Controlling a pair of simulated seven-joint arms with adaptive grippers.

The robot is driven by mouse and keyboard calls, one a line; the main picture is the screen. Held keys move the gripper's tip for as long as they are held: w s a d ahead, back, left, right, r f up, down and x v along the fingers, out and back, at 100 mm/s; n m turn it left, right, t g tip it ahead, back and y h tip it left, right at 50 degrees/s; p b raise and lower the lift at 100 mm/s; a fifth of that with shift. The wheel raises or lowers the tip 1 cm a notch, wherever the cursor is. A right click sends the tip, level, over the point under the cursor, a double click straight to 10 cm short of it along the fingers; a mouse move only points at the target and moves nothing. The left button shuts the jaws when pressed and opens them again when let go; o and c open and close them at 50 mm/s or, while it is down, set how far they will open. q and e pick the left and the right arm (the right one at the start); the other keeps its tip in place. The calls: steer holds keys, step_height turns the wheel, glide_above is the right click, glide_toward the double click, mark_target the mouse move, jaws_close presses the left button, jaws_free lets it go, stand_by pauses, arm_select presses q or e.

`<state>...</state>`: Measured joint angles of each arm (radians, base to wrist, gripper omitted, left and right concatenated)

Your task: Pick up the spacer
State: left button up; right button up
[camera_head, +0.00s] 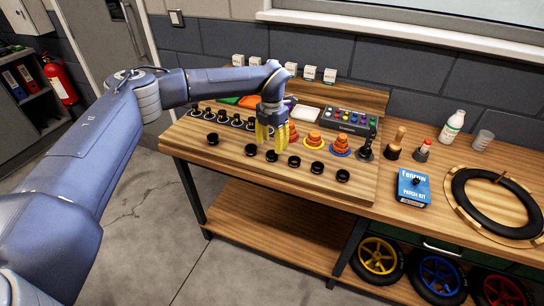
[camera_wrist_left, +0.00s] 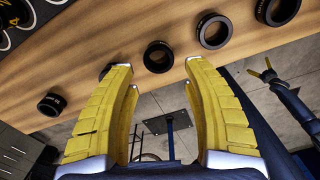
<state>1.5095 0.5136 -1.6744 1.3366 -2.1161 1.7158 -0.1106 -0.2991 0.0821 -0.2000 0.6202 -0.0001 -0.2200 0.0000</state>
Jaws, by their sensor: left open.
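Several black ring-shaped spacers lie in a row along the bench's front part, among them one at the left (camera_head: 213,138) and one at the right (camera_head: 343,175). Which one is meant cannot be told. My left gripper (camera_head: 272,143) points down over this row, open and empty, with yellow fingers. In the left wrist view, one black ring (camera_wrist_left: 158,56) shows in the gap between the fingertips (camera_wrist_left: 158,66); it lies on the bench. Another ring (camera_wrist_left: 106,70) is partly hidden behind the left finger. A small yellow-fingered gripper (camera_wrist_left: 263,70), apparently my right one, shows at the right edge.
Behind the row stand black pegs (camera_head: 222,117), orange stacked cones (camera_head: 313,140) and a button box (camera_head: 350,121). A blue patch kit box (camera_head: 413,188), a white bottle (camera_head: 452,126) and a tyre (camera_head: 503,205) are to the right.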

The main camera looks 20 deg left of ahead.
mark_target(272, 154)
arm_select(q)
steer(key=shift+a+f, duration=0.1)
steer(key=shift+f, duration=2.55)
steer(key=shift+c, duration=0.4)
jaws_close()
